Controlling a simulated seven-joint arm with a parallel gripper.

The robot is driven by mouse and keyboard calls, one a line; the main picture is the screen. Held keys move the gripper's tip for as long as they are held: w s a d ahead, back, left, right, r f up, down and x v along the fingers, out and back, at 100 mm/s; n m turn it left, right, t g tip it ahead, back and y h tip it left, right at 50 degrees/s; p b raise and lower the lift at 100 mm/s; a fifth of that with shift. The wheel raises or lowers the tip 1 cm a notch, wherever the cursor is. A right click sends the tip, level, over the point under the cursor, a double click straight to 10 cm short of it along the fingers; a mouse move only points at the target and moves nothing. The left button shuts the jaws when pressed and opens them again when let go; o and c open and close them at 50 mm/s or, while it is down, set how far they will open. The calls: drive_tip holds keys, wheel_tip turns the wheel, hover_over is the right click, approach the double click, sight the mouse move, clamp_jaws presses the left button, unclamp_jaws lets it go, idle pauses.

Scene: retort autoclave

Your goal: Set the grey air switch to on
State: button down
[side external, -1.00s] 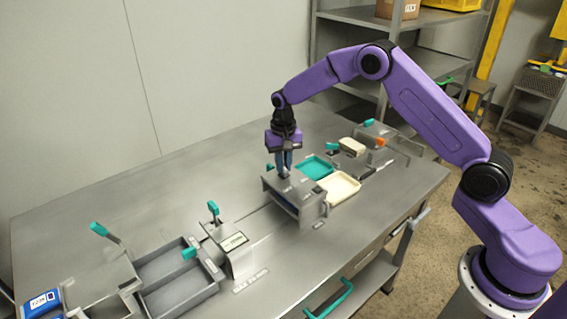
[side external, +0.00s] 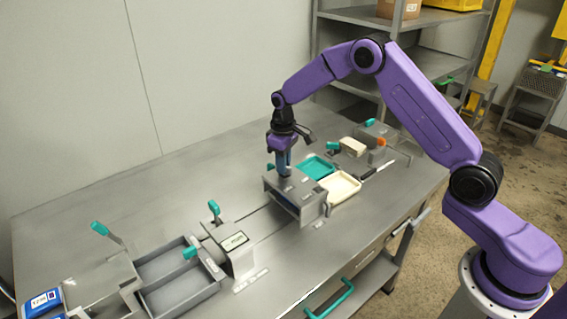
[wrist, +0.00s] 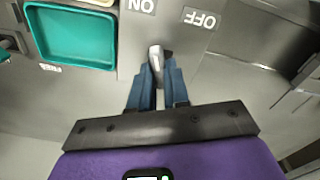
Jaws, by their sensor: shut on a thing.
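The grey air switch (wrist: 155,58) is a small pale lever on top of a grey metal box (side external: 297,192). In the wrist view its tip shows between my blue fingertips, near the ON label (wrist: 140,6) and the OFF label (wrist: 199,18). My gripper (wrist: 158,70) points down at the box top and is shut on the lever. In the side view my gripper (side external: 284,172) hides most of the switch. I cannot tell the lever's exact setting.
A teal tray (side external: 317,167) and a cream tray (side external: 340,186) lie just beyond the box. A grey two-bay bin (side external: 180,280) and a device with a teal lever (side external: 214,208) stand at the front left. The table's back left is clear.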

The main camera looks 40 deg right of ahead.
drive_tip(key=shift+r+n, duration=0.1)
drive_tip(key=shift+n, duration=0.5)
drive_tip(key=c, duration=1.1)
unclamp_jaws()
wheel_tip(320, 180, up, 17)
drive_tip(key=shift+r, duration=0.2)
